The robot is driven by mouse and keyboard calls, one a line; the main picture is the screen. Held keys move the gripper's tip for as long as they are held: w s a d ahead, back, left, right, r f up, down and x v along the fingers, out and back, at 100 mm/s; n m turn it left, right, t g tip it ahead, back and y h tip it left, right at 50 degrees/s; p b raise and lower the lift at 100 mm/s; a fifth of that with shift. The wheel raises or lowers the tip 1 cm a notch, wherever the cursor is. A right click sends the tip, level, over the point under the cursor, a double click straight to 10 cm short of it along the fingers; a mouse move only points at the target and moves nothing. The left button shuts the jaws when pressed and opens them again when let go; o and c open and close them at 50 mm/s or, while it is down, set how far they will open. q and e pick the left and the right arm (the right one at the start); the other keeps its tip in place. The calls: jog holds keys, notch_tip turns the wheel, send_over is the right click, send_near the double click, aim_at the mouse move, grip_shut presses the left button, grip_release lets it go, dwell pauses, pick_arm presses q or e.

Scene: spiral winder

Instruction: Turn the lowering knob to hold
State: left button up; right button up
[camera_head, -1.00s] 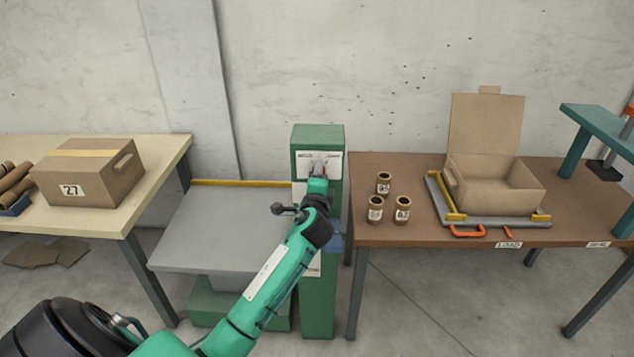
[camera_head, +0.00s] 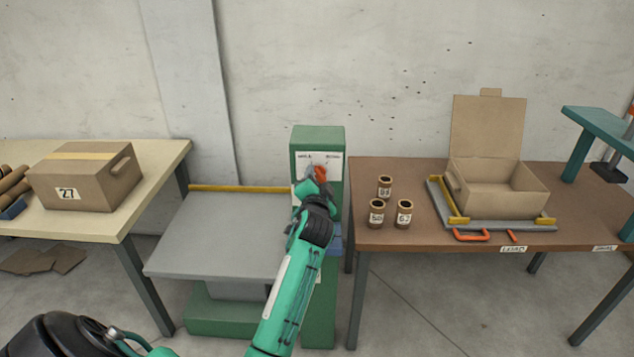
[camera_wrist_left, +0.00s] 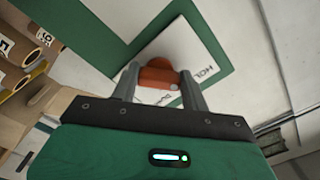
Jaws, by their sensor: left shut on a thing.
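The lowering knob (camera_head: 320,173) is orange-red and sits on a white label plate (camera_head: 330,160) on the green post (camera_head: 317,137). The plate's small lettering is hard to read in the head view; part of "HOLD" shows in the left wrist view. My left gripper (camera_head: 314,180) is at the plate, shut on the knob, and hides part of it. In the left wrist view the knob (camera_wrist_left: 158,76) lies between the two grey fingers of my left gripper (camera_wrist_left: 160,85). My right gripper is not in view.
A grey platform (camera_head: 220,235) with a yellow back rail stands left of the post. A box marked 27 (camera_head: 90,175) rests on the left table. The right table holds several labelled tubes (camera_head: 404,213) and an open carton (camera_head: 495,185) on a grey tray.

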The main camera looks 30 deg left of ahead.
pick_arm(q)
jog(key=shift+f+n, duration=0.1)
jog(key=shift+n, duration=0.2)
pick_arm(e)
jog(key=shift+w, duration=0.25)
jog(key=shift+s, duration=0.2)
pick_arm(q)
jog(key=o, duration=1)
jog(key=b+v, duration=0.1)
jog(key=v, duration=1.3)
jog(key=shift+a+b, duration=0.1)
jog(key=shift+b, duration=0.3)
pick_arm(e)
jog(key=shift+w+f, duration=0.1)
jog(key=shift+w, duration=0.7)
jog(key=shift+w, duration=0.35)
